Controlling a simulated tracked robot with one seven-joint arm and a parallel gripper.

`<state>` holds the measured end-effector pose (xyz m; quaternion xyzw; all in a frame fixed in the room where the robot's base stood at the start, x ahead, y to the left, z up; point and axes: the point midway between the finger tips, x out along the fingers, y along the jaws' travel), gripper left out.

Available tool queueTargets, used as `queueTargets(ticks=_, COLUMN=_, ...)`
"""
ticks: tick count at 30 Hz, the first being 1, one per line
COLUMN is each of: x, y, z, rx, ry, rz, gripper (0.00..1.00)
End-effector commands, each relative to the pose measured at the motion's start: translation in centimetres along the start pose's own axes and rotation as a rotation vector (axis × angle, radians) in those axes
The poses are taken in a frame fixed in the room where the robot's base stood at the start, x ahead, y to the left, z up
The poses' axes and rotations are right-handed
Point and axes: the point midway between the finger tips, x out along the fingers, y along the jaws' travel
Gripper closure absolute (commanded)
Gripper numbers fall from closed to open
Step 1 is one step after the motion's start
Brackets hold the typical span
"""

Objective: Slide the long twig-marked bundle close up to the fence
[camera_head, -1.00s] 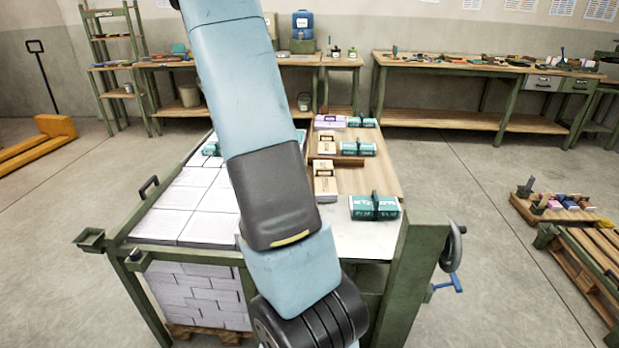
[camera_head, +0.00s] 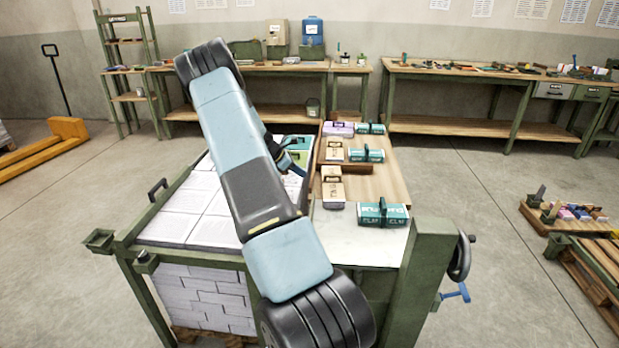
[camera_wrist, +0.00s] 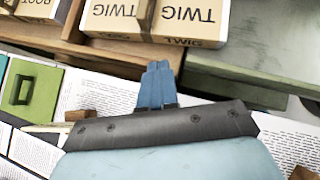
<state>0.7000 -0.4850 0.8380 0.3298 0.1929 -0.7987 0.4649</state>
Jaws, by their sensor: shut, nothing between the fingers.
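In the head view the tan bundle (camera_head: 333,190) lies nearer me on the wooden board. A low wooden rail (camera_wrist: 95,61) runs between my gripper and the bundle; a crossbar (camera_wrist: 77,28) stands at the bundle's left end, and it also shows in the head view (camera_head: 350,169). Which one is the fence I cannot tell. My gripper (camera_wrist: 158,75) is shut and empty, over the page stacks, short of the rail.
Another tan bundle (camera_head: 332,151), partly seen as ROOT in the wrist view (camera_wrist: 35,8), lies beyond the crossbar. Teal bundles (camera_head: 382,214) sit to the right, a lilac one (camera_head: 338,129) at the back. A green block with a handle (camera_wrist: 32,90) is left of my gripper.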

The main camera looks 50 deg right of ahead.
Motion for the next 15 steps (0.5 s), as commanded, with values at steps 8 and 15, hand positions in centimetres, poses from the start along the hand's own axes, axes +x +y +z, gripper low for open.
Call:
queueTargets(ticks=8, x=4.3, y=-0.1, z=0.0, rx=0.000, ry=0.000, rz=-0.003, gripper=1.00)
queueTargets(ticks=15, x=7.7, y=-0.1, z=0.1, rx=0.002, ry=0.000, rz=-0.002, gripper=1.00)
